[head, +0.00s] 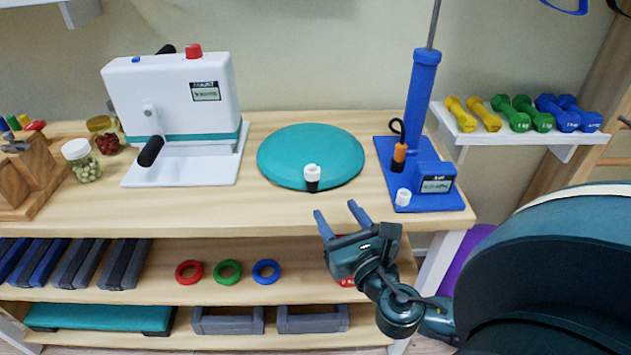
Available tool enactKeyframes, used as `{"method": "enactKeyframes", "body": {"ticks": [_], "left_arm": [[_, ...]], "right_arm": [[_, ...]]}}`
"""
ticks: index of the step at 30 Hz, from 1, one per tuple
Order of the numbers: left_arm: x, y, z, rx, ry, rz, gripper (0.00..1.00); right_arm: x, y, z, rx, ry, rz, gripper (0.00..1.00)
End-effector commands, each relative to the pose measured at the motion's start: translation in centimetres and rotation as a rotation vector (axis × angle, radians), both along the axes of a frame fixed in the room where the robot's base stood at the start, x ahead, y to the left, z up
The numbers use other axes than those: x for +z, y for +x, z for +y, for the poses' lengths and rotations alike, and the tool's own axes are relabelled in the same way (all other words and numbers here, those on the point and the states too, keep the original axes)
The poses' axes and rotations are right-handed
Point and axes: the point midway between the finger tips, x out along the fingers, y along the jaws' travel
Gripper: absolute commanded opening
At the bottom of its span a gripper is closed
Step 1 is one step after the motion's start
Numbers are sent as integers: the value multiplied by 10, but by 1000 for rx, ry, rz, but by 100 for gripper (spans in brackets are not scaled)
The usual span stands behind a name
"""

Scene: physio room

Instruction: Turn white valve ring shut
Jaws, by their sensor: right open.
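A teal inflatable disc (311,150) lies on the wooden bench. At its front edge stands a small black valve (312,186) with a white valve ring (312,172) on top. My right gripper (338,211) is in front of the bench edge, to the lower right of the valve. Its two blue fingers are spread apart with nothing between them, and they do not touch the ring. Whether the ring is turned open or shut cannot be told at this size. My left gripper is not in view.
A blue pump (422,110) stands right of the disc, with a small white cap (403,196) on its base. A white machine (178,100) stands to the left. Dumbbells lie on a white wall shelf (460,137). The bench top (220,210) left of the valve is clear.

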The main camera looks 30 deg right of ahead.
Motion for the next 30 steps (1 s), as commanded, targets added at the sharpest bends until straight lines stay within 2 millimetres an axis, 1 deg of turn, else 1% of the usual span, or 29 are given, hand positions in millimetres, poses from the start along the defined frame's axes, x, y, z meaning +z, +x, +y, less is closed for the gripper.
{"method": "enactKeyframes", "body": {"ticks": [1, 3, 9, 12, 15, 21, 28, 30], "left_arm": [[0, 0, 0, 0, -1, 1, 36], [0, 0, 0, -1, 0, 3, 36], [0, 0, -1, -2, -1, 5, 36], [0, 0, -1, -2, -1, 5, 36], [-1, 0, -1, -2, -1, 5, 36], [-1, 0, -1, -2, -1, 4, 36], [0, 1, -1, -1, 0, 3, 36], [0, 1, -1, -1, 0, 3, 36]], "right_arm": [[2, 12, -2, -1, -2, -5, 52], [2, 26, -5, -1, -1, -6, 52], [1, 67, -13, 0, 0, -3, 52], [1, 82, -16, 0, 1, -2, 52], [0, 93, -18, 1, 1, 0, 52], [-1, 103, -20, 2, 1, 1, 52], [-1, 103, -20, 3, 1, 2, 52], [-1, 103, -20, 3, 1, 2, 47]]}}
